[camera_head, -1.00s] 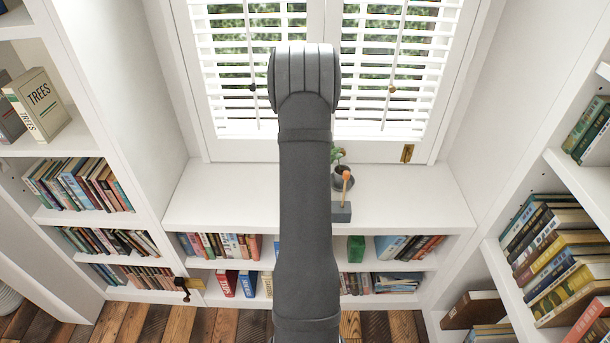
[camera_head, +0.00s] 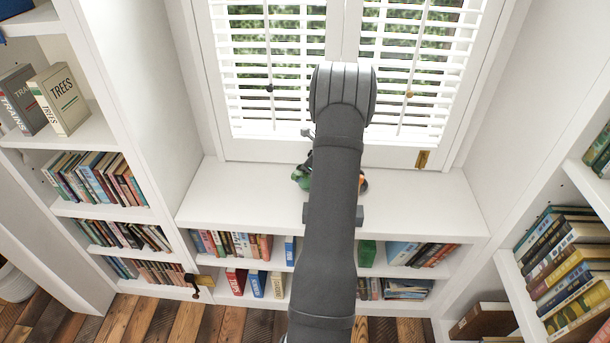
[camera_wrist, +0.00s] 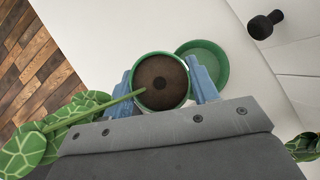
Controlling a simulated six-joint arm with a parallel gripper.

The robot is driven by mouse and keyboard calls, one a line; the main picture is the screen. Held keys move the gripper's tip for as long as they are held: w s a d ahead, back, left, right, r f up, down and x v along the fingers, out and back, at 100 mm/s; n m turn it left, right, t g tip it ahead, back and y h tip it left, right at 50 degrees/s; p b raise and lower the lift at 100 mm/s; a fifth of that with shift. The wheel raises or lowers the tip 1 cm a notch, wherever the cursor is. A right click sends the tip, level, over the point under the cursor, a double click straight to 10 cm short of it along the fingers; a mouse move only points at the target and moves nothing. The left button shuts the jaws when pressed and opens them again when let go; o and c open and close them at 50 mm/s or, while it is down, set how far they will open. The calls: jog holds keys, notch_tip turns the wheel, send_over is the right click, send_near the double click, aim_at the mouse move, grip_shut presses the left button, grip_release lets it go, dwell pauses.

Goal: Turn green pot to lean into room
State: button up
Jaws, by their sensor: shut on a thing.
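The green pot (camera_wrist: 160,108) shows from above in the wrist view, with brown soil inside. One thin stem leans out of it toward the lower left, to large patterned green leaves (camera_wrist: 75,117). My gripper (camera_wrist: 164,82) is shut on the pot, one blue finger on each side. A green saucer (camera_wrist: 213,62) shows beyond the pot, off to its right and partly hidden by it. I cannot tell whether the pot touches the saucer. In the head view my arm hides the pot; green leaves (camera_head: 301,178) show left of the arm on the white window ledge (camera_head: 240,195).
A dark knobbed object (camera_wrist: 262,26) lies near the wall in the wrist view, and other leaves (camera_wrist: 303,147) show at right. An orange thing (camera_head: 363,183) and a grey block (camera_head: 360,215) are partly behind my arm. The ledge's left and right parts are clear.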

jog(key=w+m+t, duration=0.1)
jog(key=m, duration=0.1)
jog(key=w+m+h, duration=0.1)
jog(key=w+m+t+h, duration=0.1)
jog(key=m, duration=0.1)
jog(key=shift+d+f+m+t, duration=0.3)
jog(key=shift+d+f, duration=0.1)
jog(key=m, duration=0.1)
jog(key=w+d+m+h, duration=0.1)
jog(key=w+m+t+h, duration=0.1)
jog(key=m, duration=0.1)
jog(key=shift+d+f, duration=0.15)
jog(key=shift+f, duration=0.1)
jog(key=shift+f, duration=0.1)
jog(key=shift+f, duration=1.4)
jog(key=o, duration=1.4)
jog(key=shift+s, duration=0.1)
jog(key=shift+c, duration=0.2)
